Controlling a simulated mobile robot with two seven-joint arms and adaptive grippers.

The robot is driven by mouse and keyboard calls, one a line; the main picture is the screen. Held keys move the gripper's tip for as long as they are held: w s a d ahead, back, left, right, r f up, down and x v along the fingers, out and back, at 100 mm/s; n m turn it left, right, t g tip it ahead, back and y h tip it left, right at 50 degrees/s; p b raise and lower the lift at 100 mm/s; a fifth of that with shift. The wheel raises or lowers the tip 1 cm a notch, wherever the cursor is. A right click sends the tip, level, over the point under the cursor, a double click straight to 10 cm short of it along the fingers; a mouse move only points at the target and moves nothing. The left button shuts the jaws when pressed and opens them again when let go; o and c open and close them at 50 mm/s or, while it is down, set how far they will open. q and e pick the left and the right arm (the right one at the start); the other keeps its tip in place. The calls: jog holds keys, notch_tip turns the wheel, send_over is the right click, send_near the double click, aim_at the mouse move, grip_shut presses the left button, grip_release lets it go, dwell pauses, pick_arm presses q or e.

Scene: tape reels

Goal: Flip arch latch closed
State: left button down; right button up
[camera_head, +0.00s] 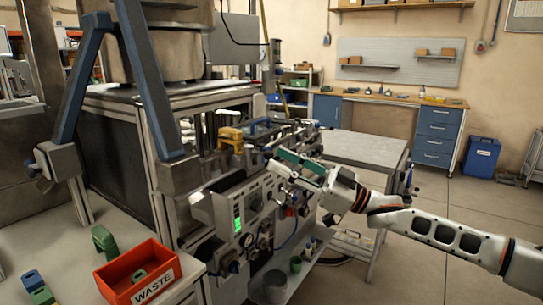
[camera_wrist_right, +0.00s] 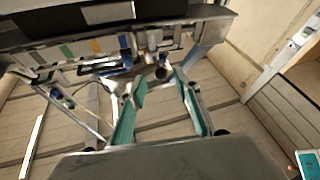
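I cannot tell for certain which part is the arch latch. A large blue arch-shaped frame (camera_head: 148,85) with grey end blocks stands at the left of the machine in the head view. A smaller yellow bracket (camera_head: 231,137) sits on the machine's top edge. My right gripper (camera_head: 275,160) reaches in from the right, at the machine's front top edge. In the right wrist view, its teal-padded fingers (camera_wrist_right: 160,85) are apart, and a dark round knob (camera_wrist_right: 161,72) shows beyond their tips. No contact is clear. My left gripper is out of view.
The machine's front panel (camera_head: 250,215) carries knobs and a green display. A red WASTE bin (camera_head: 138,272) and green and blue pieces lie on the table at lower left. A grey side table (camera_head: 362,150) stands behind my right arm. Open floor lies to the right.

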jog(key=v, duration=0.8)
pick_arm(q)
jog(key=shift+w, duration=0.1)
pick_arm(e)
jog(key=shift+r, duration=0.1)
